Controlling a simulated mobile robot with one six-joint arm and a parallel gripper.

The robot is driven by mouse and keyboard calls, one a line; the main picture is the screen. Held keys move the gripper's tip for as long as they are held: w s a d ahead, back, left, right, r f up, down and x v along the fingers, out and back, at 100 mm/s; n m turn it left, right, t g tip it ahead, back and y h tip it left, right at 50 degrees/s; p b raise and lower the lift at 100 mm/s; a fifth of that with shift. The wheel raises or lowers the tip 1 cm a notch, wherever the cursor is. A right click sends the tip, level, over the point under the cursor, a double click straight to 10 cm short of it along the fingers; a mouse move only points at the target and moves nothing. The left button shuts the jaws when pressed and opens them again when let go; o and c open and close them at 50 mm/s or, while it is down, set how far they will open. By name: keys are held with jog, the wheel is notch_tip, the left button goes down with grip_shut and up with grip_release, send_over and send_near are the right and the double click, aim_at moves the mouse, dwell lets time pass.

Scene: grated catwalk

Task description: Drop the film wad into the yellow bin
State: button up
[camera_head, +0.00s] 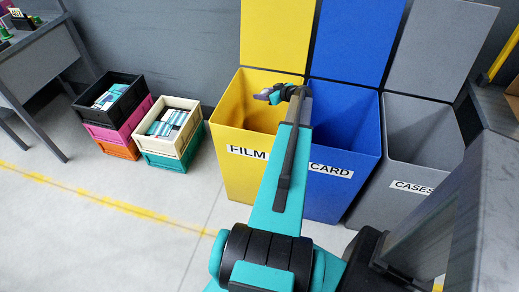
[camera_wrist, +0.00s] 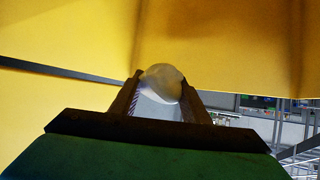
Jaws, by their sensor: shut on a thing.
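The yellow bin (camera_head: 232,118) has a FILM label and its lid stands open behind it. My gripper (camera_head: 268,96) is over the bin's open mouth in the head view. In the wrist view my gripper (camera_wrist: 163,95) is shut on a pale, translucent film wad (camera_wrist: 162,80), held between the fingertips. Yellow bin walls (camera_wrist: 215,45) fill most of the wrist view around it. In the head view the wad is small and hard to make out at the gripper's end. The bin's floor is hidden.
A blue CARD bin (camera_head: 335,195) and a grey CASES bin (camera_head: 425,135), both with raised lids, stand to the right. Stacked crates, a black one (camera_head: 112,118) and a cream one (camera_head: 172,145), stand left. A desk (camera_head: 38,68) is at far left.

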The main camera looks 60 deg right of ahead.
jog(key=o, duration=1.1)
jog(key=b+v, duration=0.2)
jog(key=v, duration=1.1)
jog(key=shift+s+r+b, duration=0.2)
jog(key=shift+s+b, duration=0.1)
jog(key=shift+b, duration=0.05)
jog(key=shift+a+r, duration=0.1)
